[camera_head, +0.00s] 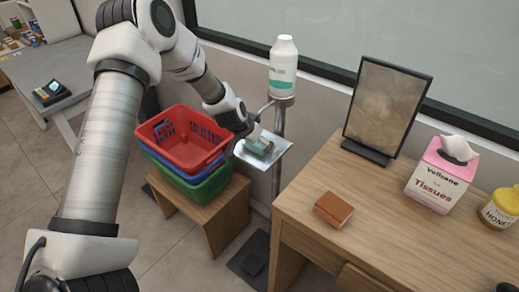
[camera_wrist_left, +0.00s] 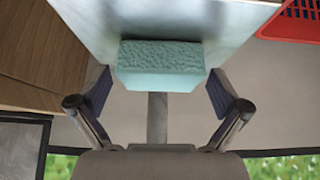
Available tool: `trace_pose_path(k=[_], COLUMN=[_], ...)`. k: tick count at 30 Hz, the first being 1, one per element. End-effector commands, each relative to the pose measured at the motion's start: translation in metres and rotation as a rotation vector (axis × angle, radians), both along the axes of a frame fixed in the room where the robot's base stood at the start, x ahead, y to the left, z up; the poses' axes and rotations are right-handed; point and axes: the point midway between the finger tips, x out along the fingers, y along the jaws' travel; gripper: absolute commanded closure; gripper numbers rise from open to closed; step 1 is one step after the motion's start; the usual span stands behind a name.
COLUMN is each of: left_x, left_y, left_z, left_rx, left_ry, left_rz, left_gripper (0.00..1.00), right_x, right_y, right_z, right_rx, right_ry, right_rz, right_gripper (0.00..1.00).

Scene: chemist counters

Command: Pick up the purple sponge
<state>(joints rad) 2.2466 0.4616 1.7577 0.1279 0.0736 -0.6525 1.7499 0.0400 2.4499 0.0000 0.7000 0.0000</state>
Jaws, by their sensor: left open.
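I see no purple sponge; the sponge in view is pale teal. This teal sponge (camera_wrist_left: 160,66) lies on a flat metal tray (camera_wrist_left: 225,22) in the left wrist view. In the head view the sponge (camera_head: 259,147) is small and partly covered by my gripper, on the metal tray (camera_head: 272,164) of a stand. My left gripper (camera_wrist_left: 159,93) is open, with one finger on each side of the sponge's near end. A gap shows between each finger and the sponge. The left gripper (camera_head: 251,141) is over the tray in the head view. My right gripper is not in view.
A white bottle (camera_head: 283,68) tops the stand's post (camera_head: 278,120). Stacked baskets, the top one red (camera_head: 178,155), sit on a wooden stool (camera_head: 226,208) left of the tray. The wooden desk (camera_head: 400,225) at right holds a brown block (camera_head: 333,209), a framed panel (camera_head: 385,108) and a tissue box (camera_head: 437,180).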

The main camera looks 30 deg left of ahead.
Motion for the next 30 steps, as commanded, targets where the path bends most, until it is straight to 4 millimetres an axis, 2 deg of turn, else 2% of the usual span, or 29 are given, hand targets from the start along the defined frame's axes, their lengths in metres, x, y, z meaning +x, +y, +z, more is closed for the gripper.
trace_pose_path(k=[2, 3, 6, 10, 11, 19, 29, 30], left_x=[0.000, 0.000, 0.000, 0.000, 0.000, 0.000, 0.000, -0.006], left_y=[0.000, 0.000, 0.000, 0.000, 0.000, 0.000, 0.000, 0.000], left_z=[0.001, 0.001, 0.001, 0.001, 0.001, 0.005, 0.043, 0.043], left_rx=[0.000, 0.000, 0.000, 0.000, 0.000, 0.000, -0.001, -0.003], left_ry=[0.000, 0.000, 0.000, 0.000, 0.000, 0.000, 0.000, 0.002], left_rz=[0.000, 0.000, 0.000, 0.000, 0.000, 0.000, 0.001, 0.001], left_gripper=[0.04, 0.18, 0.40, 0.40, 0.43, 0.43, 0.43, 0.43], right_x=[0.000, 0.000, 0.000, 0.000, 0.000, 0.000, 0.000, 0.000], right_y=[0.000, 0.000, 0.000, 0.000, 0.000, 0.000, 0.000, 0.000], right_z=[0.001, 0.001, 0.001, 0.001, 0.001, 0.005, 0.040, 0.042], right_rx=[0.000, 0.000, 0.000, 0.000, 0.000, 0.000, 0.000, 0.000], right_ry=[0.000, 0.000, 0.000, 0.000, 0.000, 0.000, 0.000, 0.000], right_rz=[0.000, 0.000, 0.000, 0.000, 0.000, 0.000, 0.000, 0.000], right_gripper=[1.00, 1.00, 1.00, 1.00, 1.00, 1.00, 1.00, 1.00])
